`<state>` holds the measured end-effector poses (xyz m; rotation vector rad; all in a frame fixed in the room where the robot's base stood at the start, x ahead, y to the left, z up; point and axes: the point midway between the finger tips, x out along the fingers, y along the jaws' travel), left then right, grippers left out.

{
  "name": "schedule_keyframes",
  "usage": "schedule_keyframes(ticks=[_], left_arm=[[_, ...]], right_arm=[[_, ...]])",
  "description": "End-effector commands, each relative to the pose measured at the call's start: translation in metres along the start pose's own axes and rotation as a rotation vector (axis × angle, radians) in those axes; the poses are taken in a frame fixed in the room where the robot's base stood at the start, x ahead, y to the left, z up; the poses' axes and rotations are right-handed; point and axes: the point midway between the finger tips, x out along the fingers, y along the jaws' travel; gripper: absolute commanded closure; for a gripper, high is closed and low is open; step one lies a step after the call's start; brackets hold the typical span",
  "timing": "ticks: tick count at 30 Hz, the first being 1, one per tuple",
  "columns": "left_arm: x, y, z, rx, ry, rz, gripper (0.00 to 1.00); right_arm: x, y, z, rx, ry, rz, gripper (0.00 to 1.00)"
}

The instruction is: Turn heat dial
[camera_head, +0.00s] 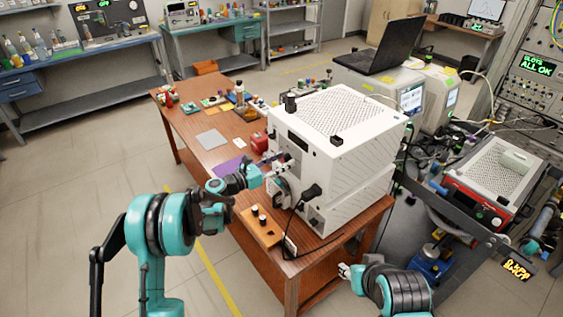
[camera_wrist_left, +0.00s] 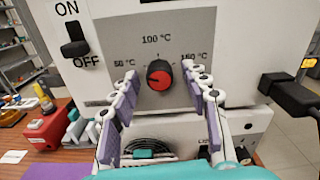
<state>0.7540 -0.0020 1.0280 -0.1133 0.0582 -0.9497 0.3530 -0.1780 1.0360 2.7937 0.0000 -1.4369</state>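The heat dial (camera_wrist_left: 159,75) is a round knob with a red face and black rim on the front of a white machine (camera_head: 335,135). Marks for 50, 100 and 150 °C surround it. My left gripper (camera_wrist_left: 165,90) is open, with its purple-padded fingers on either side of the dial and apart from it. In the head view my left gripper (camera_head: 277,168) is at the machine's front, and the dial is hidden or too small to tell. My right gripper (camera_head: 345,271) is low at the table's front right, away from the machine; its fingers are too small to read.
An ON/OFF switch (camera_wrist_left: 75,40) is up and left of the dial. A black plug (camera_head: 312,191) with a cable sticks out at the right. A red box (camera_wrist_left: 48,127) stands at left.

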Motion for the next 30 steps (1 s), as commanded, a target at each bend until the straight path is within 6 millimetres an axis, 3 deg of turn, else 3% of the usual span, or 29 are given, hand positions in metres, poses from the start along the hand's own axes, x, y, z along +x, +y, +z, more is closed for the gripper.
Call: schedule_keyframes(ticks=[1, 5, 6, 19, 30], left_arm=[[0.000, 0.000, 0.000, 0.000, 0.000, 0.000, 0.64], [0.000, 0.000, 0.000, 0.000, 0.000, 0.000, 0.99], [0.000, 0.000, 0.000, 0.000, 0.000, 0.000, 1.00], [0.000, 0.000, -0.001, 0.067, 0.001, 0.000, 1.00], [0.000, 0.001, -0.001, 0.354, 0.003, 0.001, 1.00]], right_arm=[[0.000, 0.000, 0.000, 0.000, 0.000, 0.000, 0.60], [0.000, 0.000, 0.000, 0.000, 0.000, 0.000, 0.60], [0.000, 0.000, 0.000, 0.000, 0.000, 0.000, 0.60], [0.003, 0.000, 0.002, 0.000, 0.000, 0.000, 0.60], [0.012, 0.000, 0.008, 0.000, 0.000, 0.000, 0.60]])
